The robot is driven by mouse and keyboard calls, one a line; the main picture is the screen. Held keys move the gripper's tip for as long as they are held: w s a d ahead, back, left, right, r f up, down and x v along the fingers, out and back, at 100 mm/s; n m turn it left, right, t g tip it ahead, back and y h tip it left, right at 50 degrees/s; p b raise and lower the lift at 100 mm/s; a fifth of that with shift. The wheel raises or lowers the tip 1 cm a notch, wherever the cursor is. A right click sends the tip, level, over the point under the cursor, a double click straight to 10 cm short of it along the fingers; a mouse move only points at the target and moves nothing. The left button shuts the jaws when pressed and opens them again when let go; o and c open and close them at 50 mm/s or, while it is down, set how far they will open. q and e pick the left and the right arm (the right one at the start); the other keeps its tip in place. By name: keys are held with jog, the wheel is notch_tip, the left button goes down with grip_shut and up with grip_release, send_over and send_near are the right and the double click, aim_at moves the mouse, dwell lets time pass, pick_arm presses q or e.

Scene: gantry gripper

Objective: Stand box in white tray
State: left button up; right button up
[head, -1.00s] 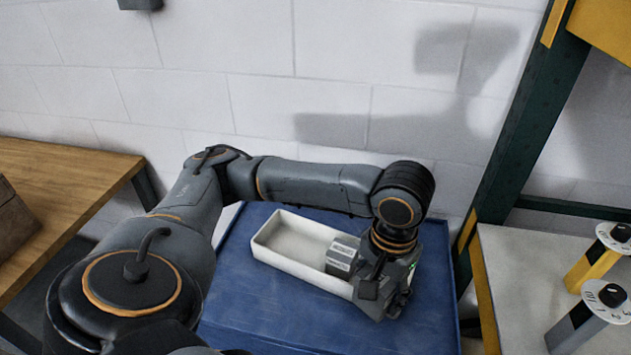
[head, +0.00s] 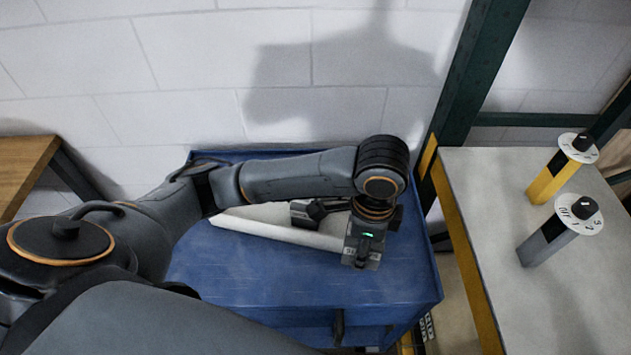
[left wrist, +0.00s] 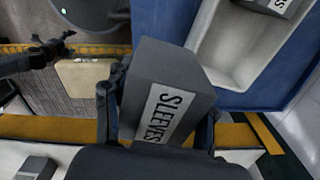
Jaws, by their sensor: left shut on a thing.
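A dark grey box (left wrist: 172,62) with a white SLEEVES label fills the middle of the left wrist view. My left gripper (left wrist: 158,112) is shut on it, one finger on each side. The white tray (head: 262,229) lies on the blue table, partly covered by my left arm; it also shows in the left wrist view (left wrist: 222,62) beyond the held box, to the upper right. In the head view my gripper and the dark box hang over or near the tray's right part; their height is unclear.
Another labelled box (left wrist: 272,4) sits in the tray, cut off at the top of the left wrist view. The blue table (head: 250,285) is bare in front of the tray. A white bench (head: 480,200) with yellow and grey posts stands right.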

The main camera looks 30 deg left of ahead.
pick_arm(q)
jog(key=w+a+f, duration=0.2)
jog(key=w+f, duration=0.1)
jog(key=w, duration=0.1)
jog(key=w+a+f+p, duration=0.1)
jog(key=w+a+f, duration=0.1)
jog(key=w+f, duration=0.1)
jog(key=w+a+f, duration=0.1)
jog(key=w+f, duration=0.2)
jog(key=w, duration=0.1)
jog(key=shift+w+a+f+p, duration=0.25)
jog(key=shift+w+a+p, duration=0.15)
jog(key=shift+f, duration=1.5)
pick_arm(e)
jog(key=shift+w+d+r, duration=0.1)
jog(key=shift+r, duration=0.85)
pick_arm(q)
jog(key=shift+f, duration=0.1)
jog(key=o, duration=1.4)
pick_arm(e)
jog(key=shift+a, duration=0.3)
